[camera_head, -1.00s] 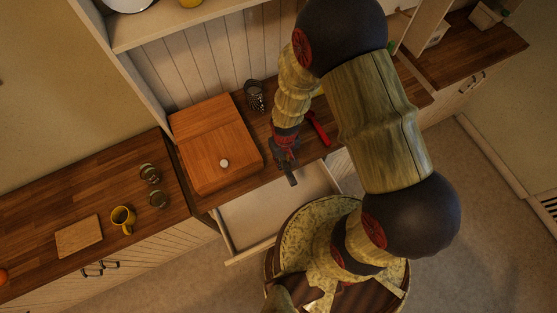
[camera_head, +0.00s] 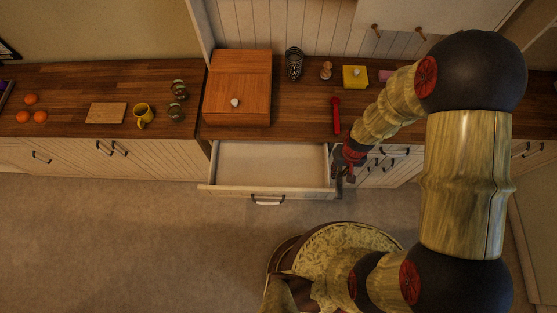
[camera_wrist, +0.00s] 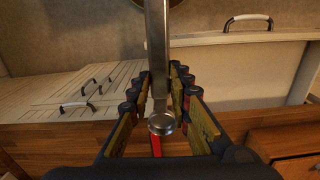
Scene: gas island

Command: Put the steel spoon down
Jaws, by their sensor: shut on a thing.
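The steel spoon (camera_wrist: 157,50) is between the fingers of my gripper (camera_wrist: 160,95) in the wrist view. Its long flat handle runs up the picture, with a round end near the gripper's palm; its far end passes out of the top of the picture. My gripper (camera_head: 342,182) is shut on it. In the head view my gripper is beside the right front corner of an open, empty-looking drawer (camera_head: 270,165). The spoon is too small and dark to make out clearly there.
A wooden bread box (camera_head: 237,103) stands on the counter behind the drawer. Left are a yellow mug (camera_head: 143,115), jars, a board (camera_head: 106,113) and oranges.

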